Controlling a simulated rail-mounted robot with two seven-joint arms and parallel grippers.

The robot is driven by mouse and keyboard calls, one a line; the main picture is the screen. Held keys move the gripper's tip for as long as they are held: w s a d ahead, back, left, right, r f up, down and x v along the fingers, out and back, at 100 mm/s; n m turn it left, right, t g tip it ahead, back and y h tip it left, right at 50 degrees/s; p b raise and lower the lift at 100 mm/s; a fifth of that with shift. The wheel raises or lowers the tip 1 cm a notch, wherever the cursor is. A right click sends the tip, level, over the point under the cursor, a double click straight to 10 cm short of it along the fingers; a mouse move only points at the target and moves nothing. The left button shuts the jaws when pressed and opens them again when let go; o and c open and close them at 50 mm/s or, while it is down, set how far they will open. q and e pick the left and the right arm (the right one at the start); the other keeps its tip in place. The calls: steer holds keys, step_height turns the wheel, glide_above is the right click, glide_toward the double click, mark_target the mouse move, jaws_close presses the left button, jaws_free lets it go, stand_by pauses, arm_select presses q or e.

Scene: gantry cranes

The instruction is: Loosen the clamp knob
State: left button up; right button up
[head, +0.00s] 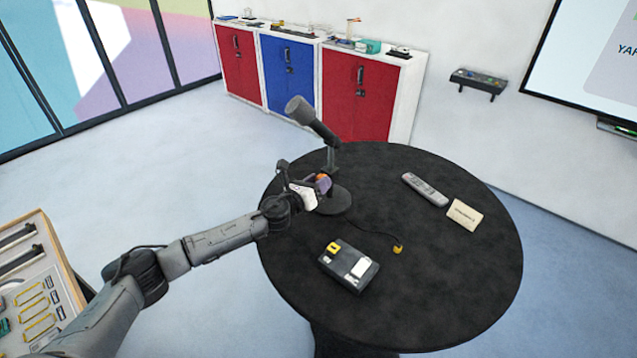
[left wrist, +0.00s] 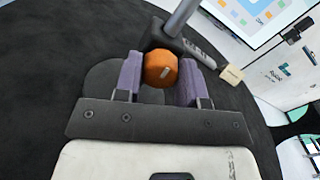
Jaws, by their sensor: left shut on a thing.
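The clamp knob (left wrist: 160,69) is orange with a short pale mark on its face, and it sits on the stand of a grey microphone (head: 311,117). The stand's round black base (head: 338,201) rests on the round black table. My left gripper (left wrist: 160,78) is shut on the knob, with one purple finger on each side of it in the left wrist view. My right gripper is in neither view.
The table's right and front parts are clear. Red and blue cabinets (head: 287,75) stand behind.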

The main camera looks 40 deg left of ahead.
arm_select(q)
steer(key=n, duration=0.4)
steer(key=shift+p, duration=0.3)
steer(key=n, duration=0.4)
steer(key=shift+p, duration=0.35)
steer(key=n+p, duration=0.1)
steer(key=n, duration=0.3)
steer(key=shift+n+p, duration=0.45)
steer(key=shift+n, duration=1.15)
steer(key=o, duration=0.9)
steer(key=shift+o, duration=0.2)
